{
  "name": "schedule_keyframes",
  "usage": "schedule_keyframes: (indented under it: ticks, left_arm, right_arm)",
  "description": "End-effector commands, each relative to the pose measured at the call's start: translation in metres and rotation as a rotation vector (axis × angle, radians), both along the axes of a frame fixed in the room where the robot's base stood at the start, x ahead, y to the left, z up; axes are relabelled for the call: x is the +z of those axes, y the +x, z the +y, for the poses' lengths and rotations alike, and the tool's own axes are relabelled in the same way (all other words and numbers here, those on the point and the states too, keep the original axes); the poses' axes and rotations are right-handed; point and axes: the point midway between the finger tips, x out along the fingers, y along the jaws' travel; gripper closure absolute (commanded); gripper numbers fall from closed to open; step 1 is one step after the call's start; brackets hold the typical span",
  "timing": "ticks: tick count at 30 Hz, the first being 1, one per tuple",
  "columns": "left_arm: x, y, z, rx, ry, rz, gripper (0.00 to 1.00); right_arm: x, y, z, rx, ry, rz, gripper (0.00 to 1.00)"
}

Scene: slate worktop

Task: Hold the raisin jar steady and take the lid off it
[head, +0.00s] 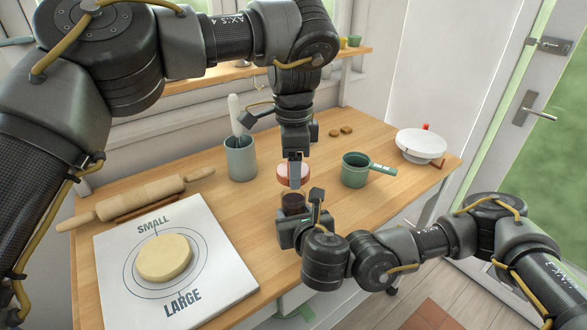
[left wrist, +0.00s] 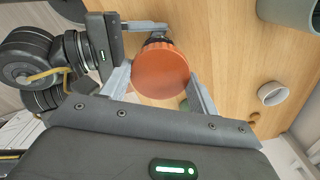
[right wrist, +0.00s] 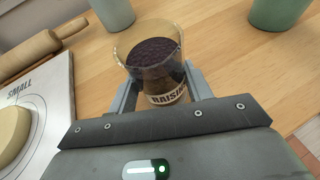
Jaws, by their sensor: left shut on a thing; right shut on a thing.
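The raisin jar (right wrist: 165,85) is a clear glass with a "RAISIN" label and dark contents. In the right wrist view its mouth is uncovered and it looks upright. My right gripper (head: 303,212) is shut around the jar, with a finger on each side. In the head view that gripper partly hides the jar (head: 291,202). The round orange lid (left wrist: 160,71) is between the fingers of my left gripper (left wrist: 160,88), which is shut on it. In the head view the lid (head: 283,176) is above the jar and apart from it, with my left gripper (head: 294,172) coming down from above.
A grey-green crock with utensils (head: 240,160) stands left of the jar, and a green pot (head: 356,168) stands to the right. A rolling pin (head: 140,194), dough (head: 164,257) on a white board (head: 225,278), and a white dish (head: 421,144) are farther out on the wooden table.

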Motion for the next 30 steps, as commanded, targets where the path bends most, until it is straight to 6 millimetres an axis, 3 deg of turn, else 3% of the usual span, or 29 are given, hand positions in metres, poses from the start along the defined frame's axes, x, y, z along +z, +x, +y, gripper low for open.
schedule_keyframes:
  ticks: [1,2,7,19,30]
  left_arm:
    - [0.0,0.0,0.0,0.0,0.0,0.0,0.67]
    - [0.0,0.0,0.0,0.0,0.0,0.0,0.67]
    - [0.0,0.0,0.0,0.0,0.0,0.0,0.67]
    - [-0.004,0.0,0.0,0.0,0.0,0.0,0.67]
    - [-0.014,0.0,0.0,0.0,0.0,0.0,0.67]
  right_arm:
    - [0.0,0.0,0.0,0.0,0.0,0.0,1.0]
    - [0.0,0.0,0.0,0.0,0.0,0.0,0.47]
    - [0.0,0.0,0.0,0.0,0.0,0.0,0.25]
    - [0.003,-0.008,-0.001,0.001,0.002,0.0,0.25]
    - [0.031,-0.074,-0.018,0.004,0.002,0.002,0.25]
